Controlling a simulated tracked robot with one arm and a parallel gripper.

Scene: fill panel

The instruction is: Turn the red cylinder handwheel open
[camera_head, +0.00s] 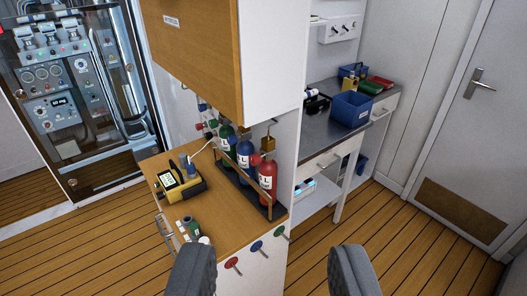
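A red cylinder (267,180) stands at the right end of a rack on the wooden bench, beside a blue cylinder (246,158) and a green cylinder (227,140). A small red handwheel (256,160) shows by the red cylinder's top; its turn position is too small to tell. On the bench's white front are a red wheel (232,264), a blue wheel (257,247) and a green wheel (280,233). My gripper (271,252) is open and empty, its two dark fingers wide apart at the bottom, nearer to me than the bench.
A wooden cabinet (195,45) hangs over the bench. A yellow device (180,182) lies left of the rack. A grey counter (325,120) with a blue bin (351,108) is behind right. Wood floor (390,240) is free at right, before a door (487,120).

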